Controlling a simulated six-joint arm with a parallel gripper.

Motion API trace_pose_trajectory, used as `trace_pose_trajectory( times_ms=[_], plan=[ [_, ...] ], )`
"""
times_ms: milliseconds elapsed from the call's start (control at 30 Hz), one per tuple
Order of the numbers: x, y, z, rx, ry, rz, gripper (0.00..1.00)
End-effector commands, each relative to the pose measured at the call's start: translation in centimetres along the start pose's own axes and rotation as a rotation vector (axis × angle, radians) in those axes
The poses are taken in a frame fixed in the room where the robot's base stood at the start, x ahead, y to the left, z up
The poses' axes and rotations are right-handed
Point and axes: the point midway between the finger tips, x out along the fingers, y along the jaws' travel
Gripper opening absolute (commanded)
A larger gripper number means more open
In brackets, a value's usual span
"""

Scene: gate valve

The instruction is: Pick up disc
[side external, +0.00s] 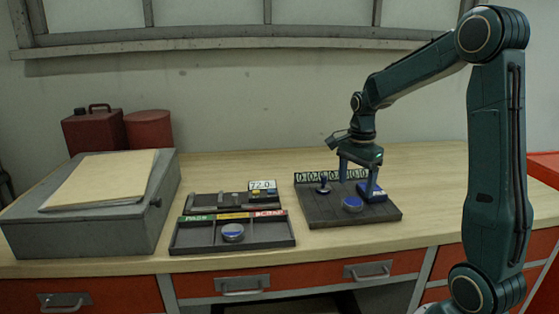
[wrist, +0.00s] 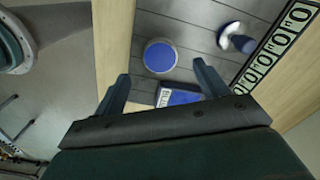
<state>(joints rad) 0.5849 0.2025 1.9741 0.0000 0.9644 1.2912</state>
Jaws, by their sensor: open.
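A round disc with a blue top and pale rim (side external: 352,204) lies on the dark grooved board (side external: 315,212); in the wrist view the disc (wrist: 160,56) lies just beyond the fingertips. My gripper (side external: 360,184) is open above the board, its fingers spread to either side; it also shows in the wrist view (wrist: 162,70). A blue lettered block (side external: 371,192) lies by the right finger, and the wrist view shows this block (wrist: 180,97) between the fingers, below the disc. Nothing is visibly held. A second blue-topped disc (side external: 233,233) lies in the middle compartment of the sorting tray (side external: 268,246).
A dark rack (side external: 210,201) with a number sign sits behind the tray. A grey box (side external: 90,205) fills the left. Bench around the board's right is clear.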

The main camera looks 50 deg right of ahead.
Motion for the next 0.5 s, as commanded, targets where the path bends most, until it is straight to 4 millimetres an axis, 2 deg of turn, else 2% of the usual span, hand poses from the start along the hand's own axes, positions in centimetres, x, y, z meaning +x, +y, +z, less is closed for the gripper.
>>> trace_pose_trajectory(
  times_ms=[167,500],
  plan=[
    [0.5,0.0,0.0,0.0,-0.001,0.003,0.73],
    [4.2,0.0,0.1,0.0,-0.001,0.004,0.73]
  ],
)
